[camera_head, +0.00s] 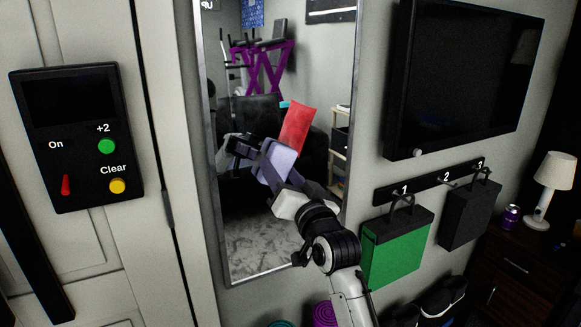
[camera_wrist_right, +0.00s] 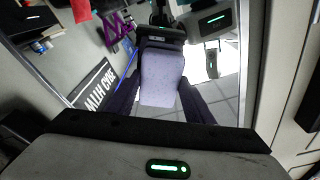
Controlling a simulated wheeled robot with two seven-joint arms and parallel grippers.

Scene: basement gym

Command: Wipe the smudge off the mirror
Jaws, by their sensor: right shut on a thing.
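The tall framed mirror (camera_head: 262,255) hangs on the wall in the middle of the head view. My right gripper (camera_head: 281,168) is in front of it, shut on a lavender pad (camera_head: 276,158). The wrist view shows the pad (camera_wrist_right: 160,82) between the two dark fingers of the right gripper (camera_wrist_right: 160,100), its far end close to the reflection of my gripper. I cannot tell whether the pad touches the glass. I cannot make out a smudge; the pad and arm hide part of the mirror. My left gripper is not in view.
A control box (camera_head: 80,135) is at the left. Right of the mirror are a wall screen (camera_head: 465,75), a green bag (camera_head: 397,248) and a dark bag (camera_head: 468,215) on numbered hooks, and a lamp (camera_head: 552,180) on a cabinet. A red shape (camera_head: 296,123) shows in the mirror.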

